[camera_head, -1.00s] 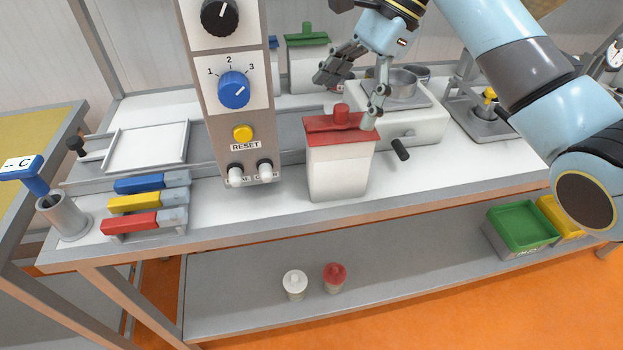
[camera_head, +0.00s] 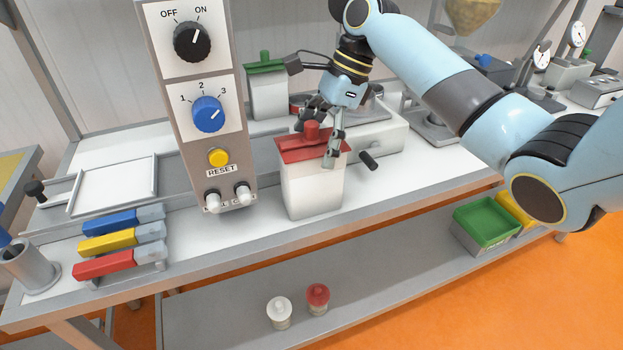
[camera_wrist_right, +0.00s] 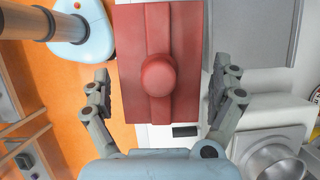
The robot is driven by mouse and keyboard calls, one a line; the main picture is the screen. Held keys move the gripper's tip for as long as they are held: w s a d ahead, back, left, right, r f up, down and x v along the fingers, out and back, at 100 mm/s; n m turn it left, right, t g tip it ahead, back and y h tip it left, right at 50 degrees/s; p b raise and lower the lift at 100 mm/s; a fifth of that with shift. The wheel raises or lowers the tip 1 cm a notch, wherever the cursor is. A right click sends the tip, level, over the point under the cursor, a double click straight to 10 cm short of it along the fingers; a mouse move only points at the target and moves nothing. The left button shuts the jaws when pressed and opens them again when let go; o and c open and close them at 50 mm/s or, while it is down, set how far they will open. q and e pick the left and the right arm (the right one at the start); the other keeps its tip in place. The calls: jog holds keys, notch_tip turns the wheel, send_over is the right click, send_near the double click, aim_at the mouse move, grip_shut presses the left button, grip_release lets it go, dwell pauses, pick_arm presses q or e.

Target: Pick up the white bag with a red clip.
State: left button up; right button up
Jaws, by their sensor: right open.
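The white bag (camera_head: 314,191) stands upright on the workbench, just right of the control column. Its red clip (camera_head: 300,148) with a round red knob covers the top. In the right wrist view the red clip (camera_wrist_right: 185,75) is seen from above, between the two fingers. My right gripper (camera_head: 320,138) is open over the clip, with one finger on each side of the knob. In the wrist view its fingers (camera_wrist_right: 160,98) look apart from the clip's edges. My left gripper is not in view.
The control column (camera_head: 203,110) with knobs stands close to the left of the bag. A bag with a green clip (camera_head: 268,95) stands behind. A white device with a black handle (camera_head: 368,160) is right of the bag. Blue, yellow and red-handled items (camera_head: 105,264) lie at the left.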

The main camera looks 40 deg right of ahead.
aim_at(311, 177)
jog(key=x, duration=0.3)
jog(key=shift+r, duration=0.1)
jog(key=shift+f+p, duration=0.3)
jog(key=shift+p, duration=0.4)
dwell(0.6)
jog(key=c, duration=1.4)
jog(key=shift+c, duration=0.2)
